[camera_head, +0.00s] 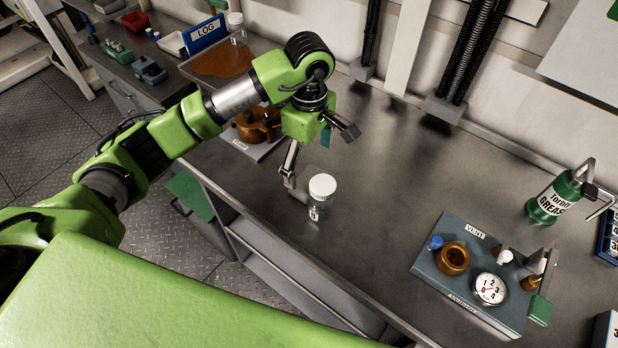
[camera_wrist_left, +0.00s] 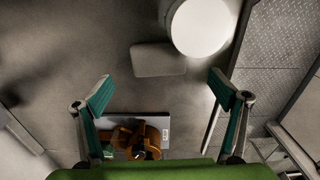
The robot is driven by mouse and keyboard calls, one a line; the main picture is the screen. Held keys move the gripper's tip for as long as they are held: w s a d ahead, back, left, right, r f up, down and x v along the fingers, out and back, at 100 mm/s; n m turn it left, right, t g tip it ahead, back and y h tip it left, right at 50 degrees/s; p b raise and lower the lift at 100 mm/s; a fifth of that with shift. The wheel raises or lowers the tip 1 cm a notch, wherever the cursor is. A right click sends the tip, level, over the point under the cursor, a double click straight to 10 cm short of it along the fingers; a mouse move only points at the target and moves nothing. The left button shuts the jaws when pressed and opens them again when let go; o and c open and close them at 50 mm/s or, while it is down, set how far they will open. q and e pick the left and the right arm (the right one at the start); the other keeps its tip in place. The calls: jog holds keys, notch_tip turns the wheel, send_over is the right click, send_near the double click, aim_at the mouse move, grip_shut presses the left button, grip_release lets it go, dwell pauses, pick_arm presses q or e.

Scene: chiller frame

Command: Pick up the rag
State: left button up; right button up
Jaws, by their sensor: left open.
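A flat grey-beige piece with rounded corners, which looks like the folded rag (camera_wrist_left: 158,60), lies on the bench in the left wrist view, just beyond my fingertips. It is beside a white-lidded jar (camera_wrist_left: 200,25). In the head view a small pale part of the rag (camera_head: 301,197) shows left of the jar (camera_head: 322,188), partly hidden by a finger. My left gripper (camera_head: 318,155) is open and empty above the bench, its fingers spread wide; both fingers also show in the left wrist view (camera_wrist_left: 161,92). My right gripper is not in view.
A brown-orange fixture on a pale plate (camera_head: 240,149) stands behind my left gripper. A blue-grey panel box (camera_head: 430,262) with a gauge stands at the right, near a green grease can (camera_head: 545,203). The bench's front edge is close to the jar. The middle of the bench is clear.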

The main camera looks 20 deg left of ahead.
aim_at(309, 180)
pick_arm(q)
notch_tip(309, 180, down, 3)
jog(key=shift+r+p, duration=0.1)
jog(key=shift+p, duration=0.85)
notch_tip(309, 180, down, 2)
jog(key=shift+f+p, duration=0.25)
jog(key=shift+p, duration=0.3)
jog(key=shift+f, duration=0.4)
jog(key=shift+w+f, duration=0.1)
jog(key=shift+f, duration=0.1)
jog(key=c, duration=1.1)
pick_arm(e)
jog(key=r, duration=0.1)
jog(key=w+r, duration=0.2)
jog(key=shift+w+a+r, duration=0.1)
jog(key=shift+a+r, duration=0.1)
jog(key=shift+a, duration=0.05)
